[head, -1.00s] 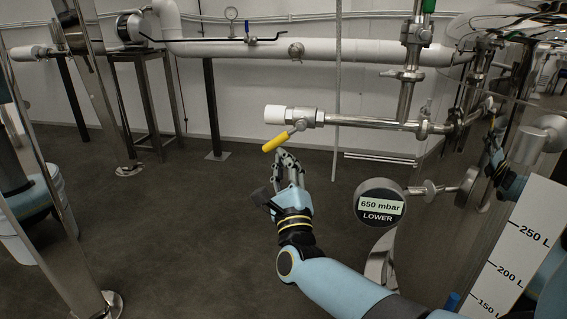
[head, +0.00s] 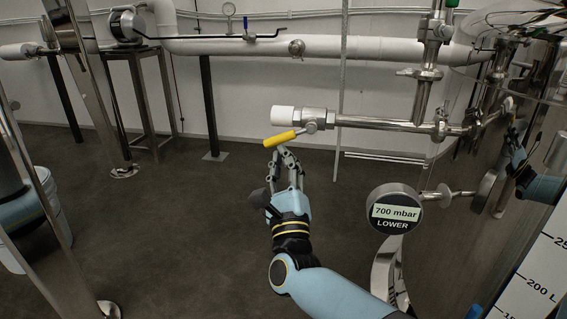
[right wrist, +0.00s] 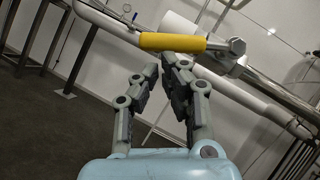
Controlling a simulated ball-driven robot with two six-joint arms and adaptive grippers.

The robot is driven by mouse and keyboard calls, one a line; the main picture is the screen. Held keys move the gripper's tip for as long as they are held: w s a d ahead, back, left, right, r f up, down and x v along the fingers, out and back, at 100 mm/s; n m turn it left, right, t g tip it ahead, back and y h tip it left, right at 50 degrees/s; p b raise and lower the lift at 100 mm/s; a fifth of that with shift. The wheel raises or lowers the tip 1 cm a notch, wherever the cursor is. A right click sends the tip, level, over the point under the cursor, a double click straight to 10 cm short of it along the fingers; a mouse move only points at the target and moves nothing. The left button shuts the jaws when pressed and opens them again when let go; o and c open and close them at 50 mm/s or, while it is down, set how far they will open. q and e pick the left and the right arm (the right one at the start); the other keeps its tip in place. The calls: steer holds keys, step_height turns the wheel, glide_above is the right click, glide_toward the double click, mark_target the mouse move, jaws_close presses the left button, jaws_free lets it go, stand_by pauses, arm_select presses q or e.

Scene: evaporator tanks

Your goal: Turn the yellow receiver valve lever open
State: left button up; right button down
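The yellow valve lever (head: 282,138) sits on a steel valve body (head: 314,116) with a white end piece (head: 284,115). The lever points left and slightly down from the valve. My right gripper (head: 287,152) is just below the lever, its fingertips close together with nothing between them. In the right wrist view the lever (right wrist: 172,42) lies across and just beyond the fingertips (right wrist: 160,66); they look at or very near its lower side, but I cannot tell if they touch. My left gripper is not in view.
A round gauge (head: 394,208) reading 700 mbar LOWER stands right of my right arm. A steel pipe (head: 378,123) runs from the valve to the shiny tank (head: 495,245). Steel legs (head: 62,225) and a white bucket (head: 52,215) stand left. The middle floor is clear.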

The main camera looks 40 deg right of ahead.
mark_target(270, 146)
steer(key=shift+w+a+r, duration=0.5)
steer(key=shift+r, duration=0.3)
steer(key=shift+w+a+r+p, duration=0.25)
steer(key=shift+w+r+p, duration=0.1)
steer(key=shift+r, duration=0.35)
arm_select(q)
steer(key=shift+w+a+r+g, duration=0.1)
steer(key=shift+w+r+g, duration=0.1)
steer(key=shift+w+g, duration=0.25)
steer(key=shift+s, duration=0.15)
